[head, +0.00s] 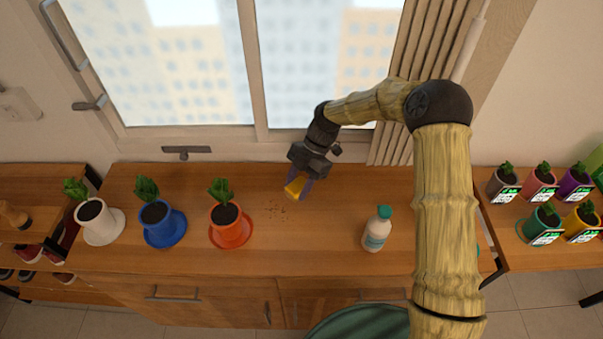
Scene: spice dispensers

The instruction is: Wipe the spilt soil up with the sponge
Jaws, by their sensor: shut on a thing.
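Spilt soil (278,211) lies as small dark crumbs on the wooden cabinet top (325,222), to the right of the orange pot. My gripper (299,187) is shut on the yellow sponge (295,186), just above and to the right of the soil in the picture. The sponge is tilted between the purplish fingers. I cannot tell whether its lower edge touches the wood.
A white pot (98,222), a blue pot (163,224) and an orange pot (230,226) with plants stand left of the soil. A white bottle with a green cap (377,230) stands to the right. The wood between soil and bottle is clear. A window (195,60) rises behind.

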